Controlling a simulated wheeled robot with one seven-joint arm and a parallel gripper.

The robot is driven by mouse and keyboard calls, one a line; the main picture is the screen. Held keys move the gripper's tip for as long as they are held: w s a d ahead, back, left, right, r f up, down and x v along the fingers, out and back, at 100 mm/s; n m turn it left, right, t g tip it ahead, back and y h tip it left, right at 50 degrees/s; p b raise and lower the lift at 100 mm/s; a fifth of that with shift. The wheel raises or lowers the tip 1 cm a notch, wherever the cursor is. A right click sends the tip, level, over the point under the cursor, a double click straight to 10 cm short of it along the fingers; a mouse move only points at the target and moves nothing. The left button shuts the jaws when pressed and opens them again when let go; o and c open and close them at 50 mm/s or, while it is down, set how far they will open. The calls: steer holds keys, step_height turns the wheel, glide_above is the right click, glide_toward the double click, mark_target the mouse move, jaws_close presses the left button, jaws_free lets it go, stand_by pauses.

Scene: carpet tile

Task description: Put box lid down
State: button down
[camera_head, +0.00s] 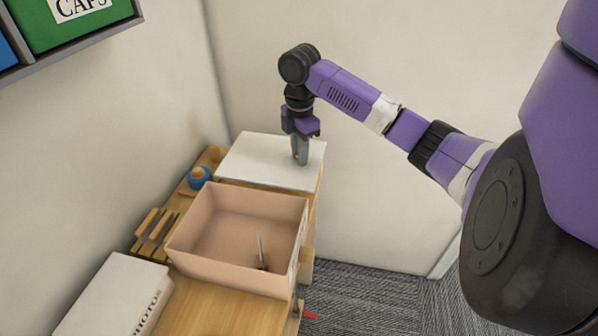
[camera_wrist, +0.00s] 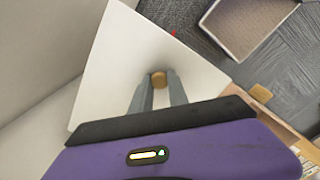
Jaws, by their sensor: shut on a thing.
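The box lid (camera_head: 262,158) is a flat white panel at the far end of the wooden bench, behind the open box. My gripper (camera_head: 301,160) points down at the lid's right part, with its fingers shut on a small round tan knob (camera_wrist: 158,78) on the lid. The white lid (camera_wrist: 125,60) fills much of the wrist view, with my fingers at its middle. The open pinkish box (camera_head: 235,230) stands in front of the lid, with a small thin object (camera_head: 262,256) inside. Whether the lid touches the surface below it is hidden.
A blue round object (camera_head: 199,177) and a wooden rack (camera_head: 157,232) stand left of the box. Bare bench (camera_head: 215,312) shows in front. Walls close off the left and back. A tray-like box (camera_wrist: 245,22) lies on the carpet.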

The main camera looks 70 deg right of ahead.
steer(key=shift+f+p, duration=0.45)
steer(key=shift+f, duration=3.25)
steer(key=shift+f, duration=0.2)
steer(key=c, duration=1.3)
jaws_free()
steer(key=shift+r, duration=0.15)
step_height(320, 180, up, 12)
steer(key=shift+r+b, duration=0.1)
steer(key=shift+b, duration=0.95)
